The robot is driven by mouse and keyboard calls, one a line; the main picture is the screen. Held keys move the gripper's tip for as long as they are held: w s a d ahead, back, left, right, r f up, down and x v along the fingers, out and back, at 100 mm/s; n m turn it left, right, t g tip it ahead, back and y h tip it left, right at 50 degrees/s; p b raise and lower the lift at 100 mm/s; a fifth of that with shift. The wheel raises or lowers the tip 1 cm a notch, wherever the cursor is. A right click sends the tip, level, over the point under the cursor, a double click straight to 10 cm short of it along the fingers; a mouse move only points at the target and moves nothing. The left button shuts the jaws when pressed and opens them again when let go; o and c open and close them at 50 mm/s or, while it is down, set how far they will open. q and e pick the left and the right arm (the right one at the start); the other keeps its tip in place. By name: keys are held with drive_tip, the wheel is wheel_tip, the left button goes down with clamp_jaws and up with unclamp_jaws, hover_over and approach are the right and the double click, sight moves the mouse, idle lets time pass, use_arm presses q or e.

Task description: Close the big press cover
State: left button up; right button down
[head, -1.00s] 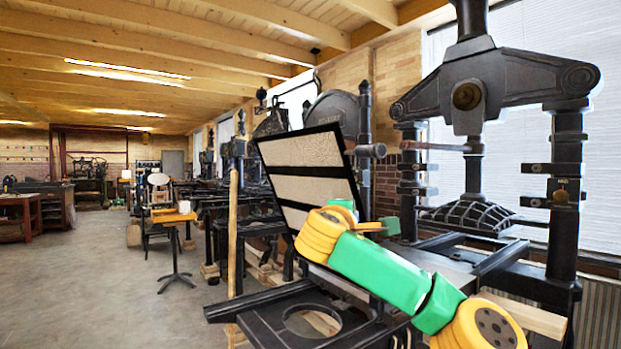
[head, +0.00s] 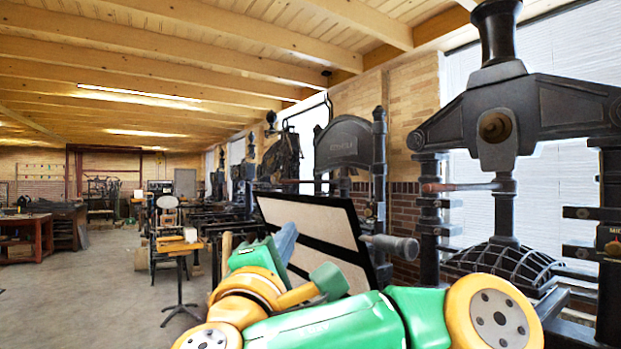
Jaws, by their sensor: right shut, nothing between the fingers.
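The big press cover (head: 318,222) is a black frame with pale panels. It stands tilted, partly open, in the middle of the head view. A grey round handle (head: 392,246) sticks out at its right edge. My right gripper (head: 287,243) is shut and empty, in front of the cover's left part. I cannot tell whether it touches the cover. My green and yellow right arm hides the cover's lower part and the press bed. The big press (head: 545,115) stands at the right, black, with a ribbed plate (head: 503,262) under its beam. My left gripper is out of view.
More black presses (head: 348,140) stand along the brick wall behind the cover. The grey floor (head: 80,290) at the left is open. A wooden table (head: 22,230) is at the far left.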

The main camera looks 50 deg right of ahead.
sight(320, 202)
drive_tip(key=d+r+p, duration=0.1)
drive_tip(key=d, duration=0.1)
drive_tip(key=w+d+r+p, duration=0.1)
drive_tip(key=d+p, duration=0.1)
drive_tip(key=d, duration=0.1)
drive_tip(key=d+r+p, duration=0.1)
drive_tip(key=d+p, duration=0.1)
drive_tip(key=d, duration=0.1)
drive_tip(key=shift+w, duration=0.3)
drive_tip(key=shift+s+d, duration=0.1)
drive_tip(key=shift+d, duration=0.25)
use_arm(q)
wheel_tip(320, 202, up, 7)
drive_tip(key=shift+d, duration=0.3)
use_arm(e)
drive_tip(key=shift+f, duration=0.1)
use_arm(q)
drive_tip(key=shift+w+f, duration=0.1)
